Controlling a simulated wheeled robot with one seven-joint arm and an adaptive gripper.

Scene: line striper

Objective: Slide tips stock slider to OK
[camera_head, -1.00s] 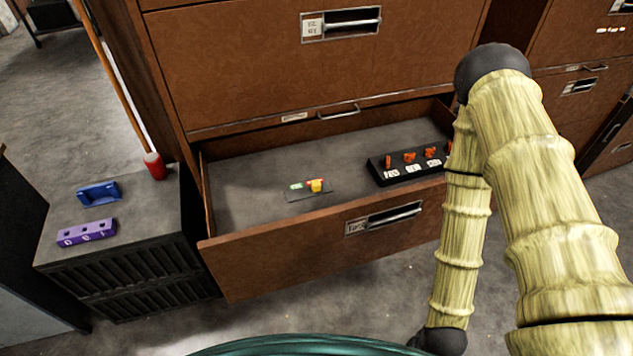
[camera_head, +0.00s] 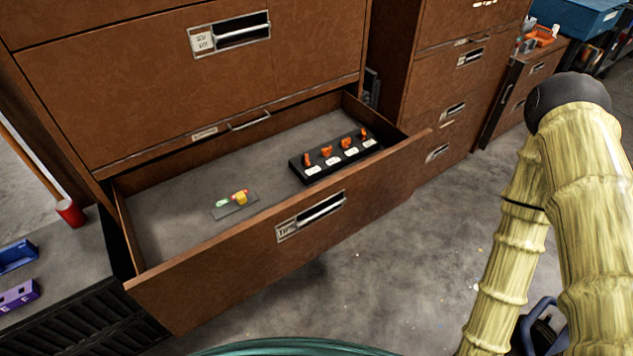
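The slider (camera_head: 240,197) is a small yellow block on a flat grey plate (camera_head: 222,212) inside the open drawer. A green label (camera_head: 222,203) lies to its left on the plate, and a bit of red shows beside the block. The label's writing is too small to read. The open drawer (camera_head: 230,260) has a label and a metal handle on its front. My arm is at the right of the picture, well apart from the slider. My gripper is not identifiable in view.
A black holder (camera_head: 318,172) with several orange pieces and white labels stands at the drawer's right. A dark cabinet (camera_head: 75,265) with blue (camera_head: 17,255) and purple (camera_head: 18,296) items and a red cup (camera_head: 70,212) is at left. Open floor lies right of the drawer.

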